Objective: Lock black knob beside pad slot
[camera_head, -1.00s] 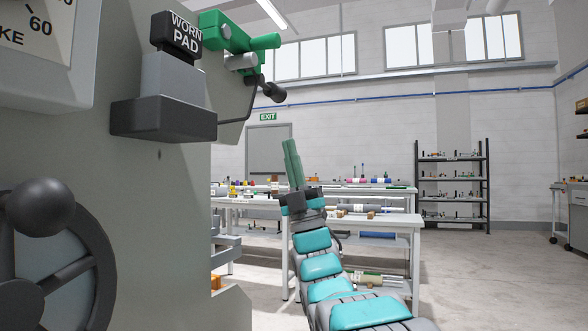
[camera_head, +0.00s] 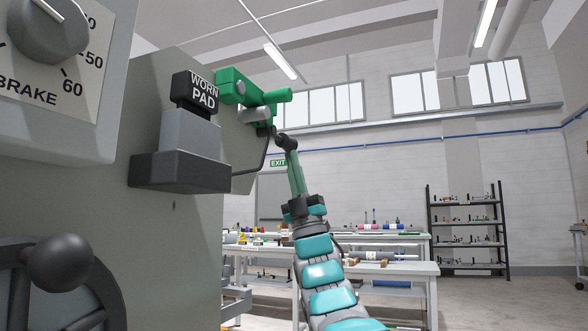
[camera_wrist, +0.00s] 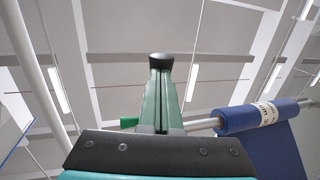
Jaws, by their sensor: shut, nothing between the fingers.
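The black knob (camera_head: 286,142) is on a short dark arm below the green clamp (camera_head: 250,97), right of the block labelled WORN PAD (camera_head: 196,93). My gripper (camera_head: 292,156) is shut, its green fingers pointing up, with the tips just under the knob in the head view. In the wrist view the black knob (camera_wrist: 160,61) shows right at the end of the shut fingers (camera_wrist: 160,78). I cannot tell whether they touch. The pad slot itself is not clearly visible; a grey block on a dark ledge (camera_head: 180,173) is under the label.
A grey machine panel (camera_head: 175,235) fills the left, with a brake dial (camera_head: 48,28) and a handwheel with a black ball (camera_head: 58,262). Workbenches (camera_head: 400,268) and a shelf (camera_head: 468,230) stand behind. A blue roll (camera_wrist: 262,113) shows in the wrist view. The floor at right is open.

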